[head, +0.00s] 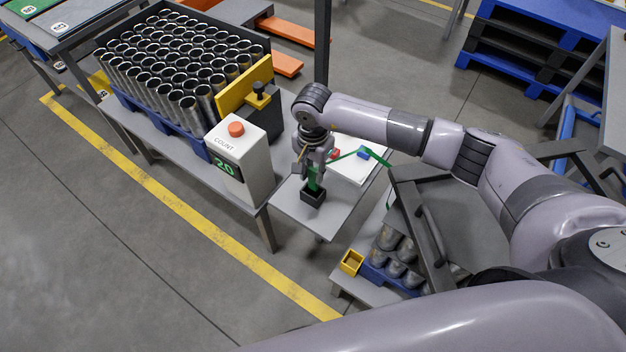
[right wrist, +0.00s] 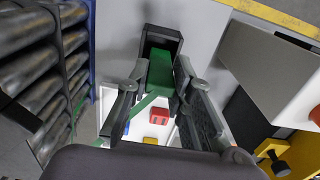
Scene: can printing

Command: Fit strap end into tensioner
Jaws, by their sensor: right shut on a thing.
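The black tensioner (head: 312,197) is a small open box on the grey table, below my right gripper (head: 314,178). In the right wrist view the tensioner (right wrist: 163,31) lies just beyond the fingertips. My right gripper (right wrist: 160,76) is shut on the green strap end (right wrist: 160,70), one finger on each side. The strap end overlaps the tensioner's opening; I cannot tell whether it is inside. The thin green strap (head: 376,157) runs off to the right from the gripper. My left gripper is not in view.
A white tray (head: 352,174) with red, blue and yellow blocks lies beside the tensioner. A counter box (head: 240,165) reading 20 with a red button stands to its left. A crate of metal cans (head: 180,60) is behind. More cans (head: 392,245) sit on a blue pallet at front right.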

